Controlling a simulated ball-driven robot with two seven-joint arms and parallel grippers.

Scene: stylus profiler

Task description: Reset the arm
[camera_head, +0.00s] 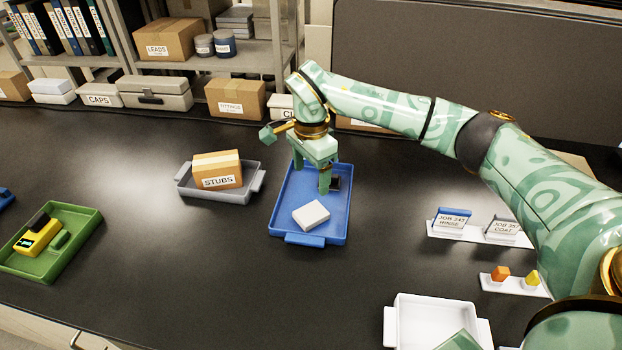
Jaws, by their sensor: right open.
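My right arm reaches in from the right, and its gripper (312,174) is over the far half of the blue tray (280,218), pointing down. The gripper is open, with nothing seen between its fingers. A white block (311,214) lies in the near half of the tray, apart from the fingers. A small dark object (335,183) is beside the nearer finger; the finger partly hides it, and I cannot tell whether they touch. My left gripper is not in view.
Left of the blue tray stands a grey tray (222,196) with a STUBS box (217,170). A green tray (84,229) with a yellow device (38,237) is far left. A white tray (405,335) and card holders (452,221) are at right. The front middle is clear.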

